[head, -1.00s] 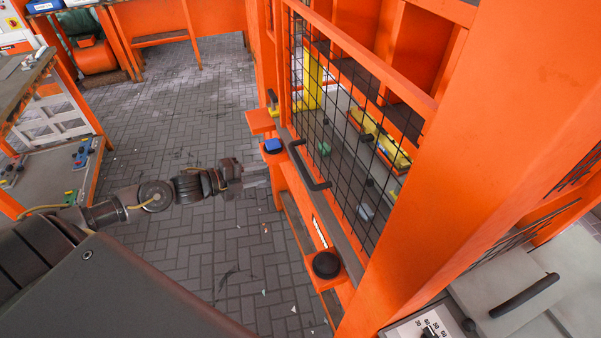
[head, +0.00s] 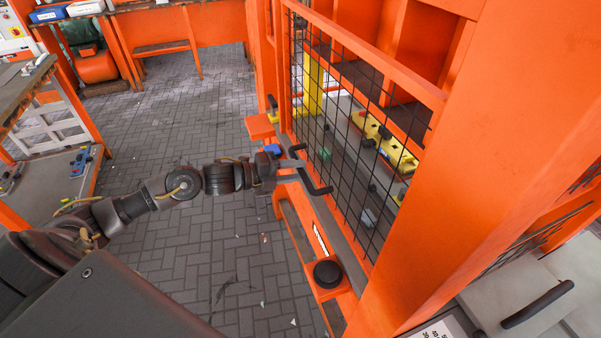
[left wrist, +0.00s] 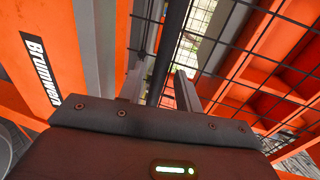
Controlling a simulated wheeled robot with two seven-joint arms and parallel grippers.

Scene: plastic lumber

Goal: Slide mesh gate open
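The mesh gate (head: 345,130) is an orange frame with black wire mesh on the orange machine. Its black bar handle (head: 316,185) stands at the gate's left edge. My left gripper (head: 292,171) is at the handle. In the left wrist view my left gripper (left wrist: 160,90) has its two fingers apart, with the black handle (left wrist: 172,42) running between them. Gaps show beside the bar, so the fingers do not look closed on it. The mesh (left wrist: 275,50) fills the right of that view. My right gripper is in neither view.
A black round knob (head: 327,273) sits on an orange bracket below the handle. A blue button (head: 271,150) is partly hidden behind my gripper. Yellow and grey parts lie behind the mesh. A workbench (head: 50,165) stands at left; paved floor (head: 190,120) is open between.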

